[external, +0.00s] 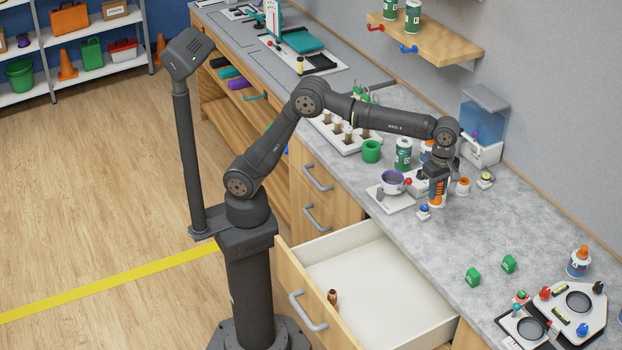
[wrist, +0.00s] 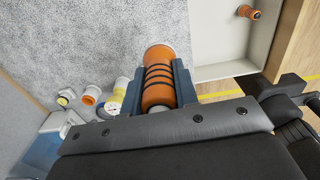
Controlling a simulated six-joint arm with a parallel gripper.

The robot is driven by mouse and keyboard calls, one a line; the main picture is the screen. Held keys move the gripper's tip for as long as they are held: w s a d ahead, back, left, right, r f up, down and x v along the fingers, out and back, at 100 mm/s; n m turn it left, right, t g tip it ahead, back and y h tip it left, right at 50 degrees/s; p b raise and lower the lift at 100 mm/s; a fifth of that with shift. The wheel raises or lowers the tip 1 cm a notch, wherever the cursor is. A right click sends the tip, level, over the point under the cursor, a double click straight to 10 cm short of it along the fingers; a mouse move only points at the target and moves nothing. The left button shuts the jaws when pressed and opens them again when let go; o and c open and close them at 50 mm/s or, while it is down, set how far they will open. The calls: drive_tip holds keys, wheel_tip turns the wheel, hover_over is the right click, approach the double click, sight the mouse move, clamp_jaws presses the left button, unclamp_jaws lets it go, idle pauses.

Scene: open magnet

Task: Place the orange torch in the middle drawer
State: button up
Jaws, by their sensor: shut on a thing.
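My gripper (external: 438,188) is shut on the orange torch (external: 436,196), holding it over the grey worktop. In the wrist view the torch (wrist: 158,82) has an orange body with black bands and sits between the two fingers. A drawer (external: 350,250) with a pale, mostly bare inside stands pulled out, to the lower left of my gripper. Part of it shows at the upper right of the wrist view (wrist: 205,50). Whether it is the middle drawer I cannot tell. A small orange and dark item (external: 332,297) is in it near the front; it also shows in the wrist view (wrist: 248,12).
Near my gripper are a scale with a bowl (external: 392,183), a green-labelled can (external: 403,153), a green cup (external: 371,151) and a small orange-white jar (external: 462,186). Green blocks (external: 473,277) lie further right.

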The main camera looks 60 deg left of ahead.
drive_tip(key=s+a, duration=0.2)
drive_tip(key=s, duration=0.7)
hover_over(362, 298)
drive_tip(key=f, duration=0.1)
wheel_tip(362, 298, down, 38)
drive_tip(key=shift+a+f, duration=0.1)
drive_tip(key=shift+f, duration=0.1)
drive_tip(key=shift+f, duration=0.2)
drive_tip(key=o, duration=1)
drive_tip(key=shift+o, duration=0.2)
drive_tip(key=shift+r, duration=0.1)
wheel_tip(362, 298, up, 12)
drive_tip(key=shift+r, duration=0.15)
